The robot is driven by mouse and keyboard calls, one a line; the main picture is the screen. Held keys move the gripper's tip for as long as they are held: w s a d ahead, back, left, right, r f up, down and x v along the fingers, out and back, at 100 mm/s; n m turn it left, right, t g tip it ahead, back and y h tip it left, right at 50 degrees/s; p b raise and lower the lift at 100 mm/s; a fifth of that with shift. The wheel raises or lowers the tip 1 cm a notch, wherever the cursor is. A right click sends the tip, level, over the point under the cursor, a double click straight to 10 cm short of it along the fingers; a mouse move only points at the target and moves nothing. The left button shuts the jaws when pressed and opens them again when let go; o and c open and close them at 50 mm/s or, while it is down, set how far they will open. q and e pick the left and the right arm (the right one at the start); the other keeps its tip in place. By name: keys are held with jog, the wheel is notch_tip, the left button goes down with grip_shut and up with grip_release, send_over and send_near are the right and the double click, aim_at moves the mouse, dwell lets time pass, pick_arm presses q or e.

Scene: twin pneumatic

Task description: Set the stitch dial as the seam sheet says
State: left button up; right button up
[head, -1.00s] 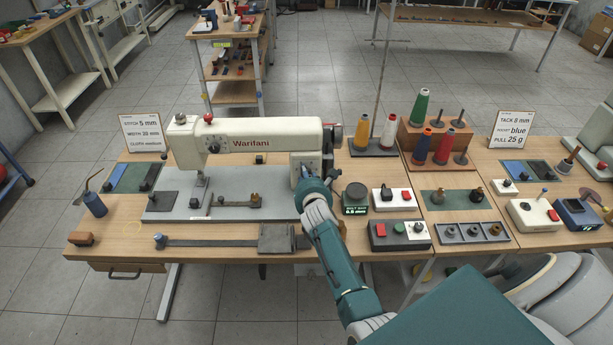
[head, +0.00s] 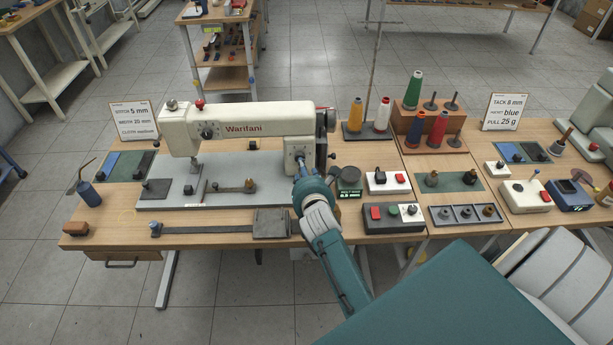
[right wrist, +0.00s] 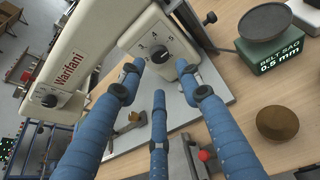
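The white sewing machine (head: 245,122) stands on the bench with its stitch dial at the lower right end. In the right wrist view the dial knob (right wrist: 160,54) sits on a pale plate with numbers including 3, 4 and 5. Its exact setting is too small to tell. My right gripper (head: 302,168) is at the dial. In the wrist view its blue fingers (right wrist: 158,72) are spread, with the tips beside the knob and gaps visible. The seam sheet (head: 135,120) at the left reads stitch 5 mm, cloth medium. My left gripper is out of view.
A belt sag gauge (right wrist: 275,45) showing 0.5 mm stands right of the machine. A switch box (head: 393,217) and a white two-button box (head: 388,182) are near it. Thread spools (head: 415,90) stand behind. A second sign (head: 503,111) is at the right.

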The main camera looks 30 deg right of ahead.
jog(key=shift+v, duration=1.55)
